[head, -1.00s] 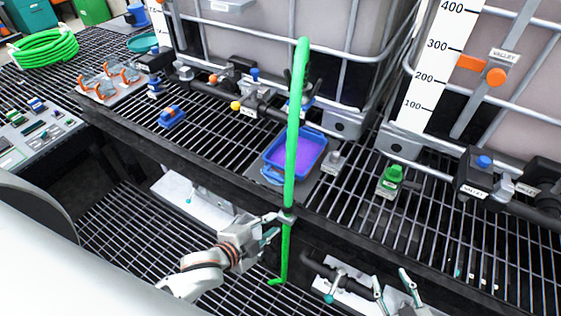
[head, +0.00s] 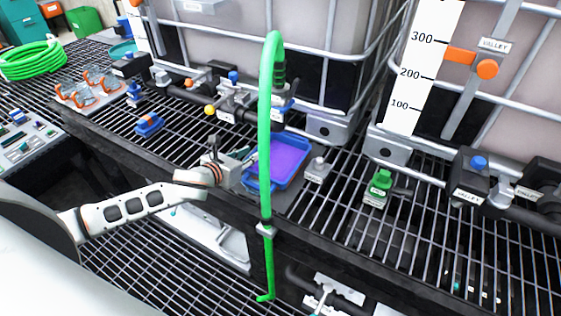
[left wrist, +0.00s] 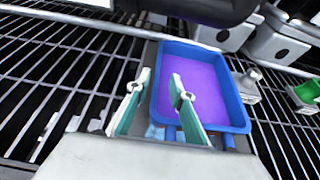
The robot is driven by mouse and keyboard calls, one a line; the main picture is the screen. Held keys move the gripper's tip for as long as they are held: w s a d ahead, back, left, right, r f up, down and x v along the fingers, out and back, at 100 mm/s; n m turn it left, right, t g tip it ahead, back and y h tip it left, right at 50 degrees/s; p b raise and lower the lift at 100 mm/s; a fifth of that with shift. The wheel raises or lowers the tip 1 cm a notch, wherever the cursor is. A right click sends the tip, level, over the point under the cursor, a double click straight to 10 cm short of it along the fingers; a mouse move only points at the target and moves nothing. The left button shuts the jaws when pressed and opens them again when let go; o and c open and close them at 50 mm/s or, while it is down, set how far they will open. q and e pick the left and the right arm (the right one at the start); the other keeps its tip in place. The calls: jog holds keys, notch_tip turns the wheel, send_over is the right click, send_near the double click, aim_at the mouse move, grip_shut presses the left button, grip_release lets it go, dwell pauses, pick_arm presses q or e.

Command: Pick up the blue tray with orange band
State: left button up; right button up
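A blue tray with a purple inside (head: 300,172) sits on a dark flat plate on the black grating; I cannot make out an orange band. In the left wrist view the tray (left wrist: 240,103) lies ahead of my fingers. My left gripper (head: 248,160) is at the tray's left side, partly behind the green hose. In the left wrist view the left gripper (left wrist: 157,92) is open and empty, one finger over the tray's purple inside and the other outside its left wall. Whether a finger touches the tray I cannot tell. My right gripper is not in view.
A green upright hose (head: 265,130) crosses in front of the tray's left edge. A small grey fitting (head: 317,170) and a green valve (head: 379,187) stand to the tray's right. Large caged tanks (head: 300,50) stand behind.

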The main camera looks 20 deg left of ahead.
aim_at(258, 148)
pick_arm(q)
jog(key=x, duration=0.5)
jog(key=shift+w+f+b, duration=0.1)
jog(key=shift+w+b, duration=0.25)
jog(key=shift+w, duration=0.05)
grip_shut()
